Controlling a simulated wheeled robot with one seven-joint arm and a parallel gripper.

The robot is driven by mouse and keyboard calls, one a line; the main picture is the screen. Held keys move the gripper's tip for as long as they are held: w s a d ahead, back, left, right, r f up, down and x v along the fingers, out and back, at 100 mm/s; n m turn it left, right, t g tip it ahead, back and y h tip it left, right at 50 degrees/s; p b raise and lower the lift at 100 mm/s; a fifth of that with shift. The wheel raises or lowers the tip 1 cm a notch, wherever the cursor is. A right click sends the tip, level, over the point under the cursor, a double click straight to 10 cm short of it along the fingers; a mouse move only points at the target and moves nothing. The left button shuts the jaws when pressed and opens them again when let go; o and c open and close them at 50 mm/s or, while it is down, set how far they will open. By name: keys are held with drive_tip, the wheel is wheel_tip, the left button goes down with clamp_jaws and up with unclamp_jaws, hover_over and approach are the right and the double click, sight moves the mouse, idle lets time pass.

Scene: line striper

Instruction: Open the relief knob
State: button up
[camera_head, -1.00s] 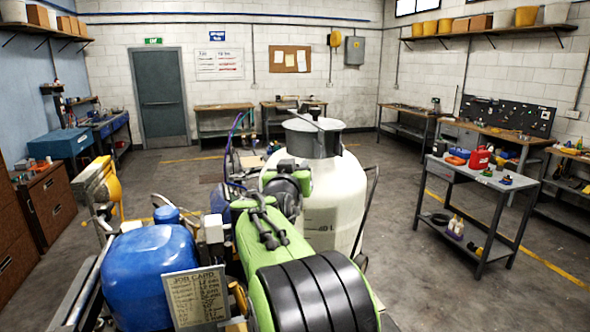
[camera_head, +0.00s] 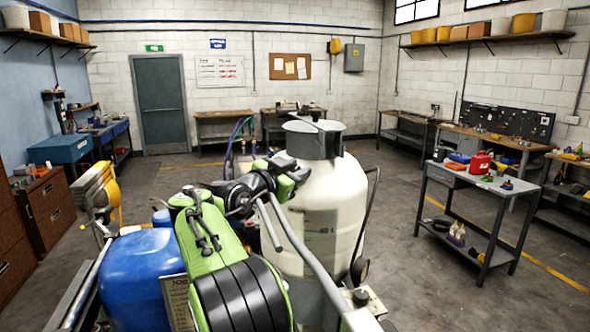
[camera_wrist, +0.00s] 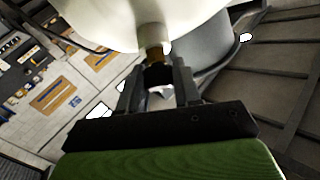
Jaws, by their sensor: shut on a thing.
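The white tank (camera_head: 330,215) with a grey collar on top stands at the centre of the head view. In the wrist view, the tank's pale underside (camera_wrist: 125,22) fills the top, and a brass fitting (camera_wrist: 155,48) projects from it. Just below the fitting, a small dark knob (camera_wrist: 158,73) sits between the fingers of my gripper (camera_wrist: 160,88), which is shut on it. The fingers hide the knob's sides. In the head view, my arm reaches to the left side of the tank, and the fingertips and knob cannot be made out there.
A blue container (camera_head: 145,265) stands left of my arm. A grey metal bar (camera_head: 305,255) slants down in front of the tank. A grey cart (camera_head: 480,190) with tools stands at right. Open floor (camera_head: 400,265) lies between tank and cart.

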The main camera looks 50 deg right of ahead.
drive_tip(key=m+g+p, duration=0.2)
drive_tip(key=m, duration=0.1)
drive_tip(key=m+g+p, duration=0.1)
drive_tip(key=shift+w+r+m+y, duration=0.1)
drive_tip(key=shift+r+m+y, duration=0.2)
drive_tip(key=shift+m+y, duration=0.1)
drive_tip(key=shift+c, duration=0.2)
drive_tip(key=shift+f+m+g+y+p, duration=0.15)
drive_tip(key=shift+m+g+y+p, duration=0.45)
drive_tip(key=shift+m+g, duration=0.6)
drive_tip(key=shift+m, duration=0.4)
drive_tip(key=o, duration=0.7)
drive_tip(key=shift+c, duration=0.2)
drive_tip(key=o, duration=0.4)
drive_tip(key=shift+s+d, duration=0.2)
drive_tip(key=shift+w+a, duration=0.2)
drive_tip(key=shift+a, duration=0.35)
drive_tip(key=v, duration=1.4)
drive_tip(key=shift+s+a, duration=0.15)
drive_tip(key=shift+a, duration=0.3)
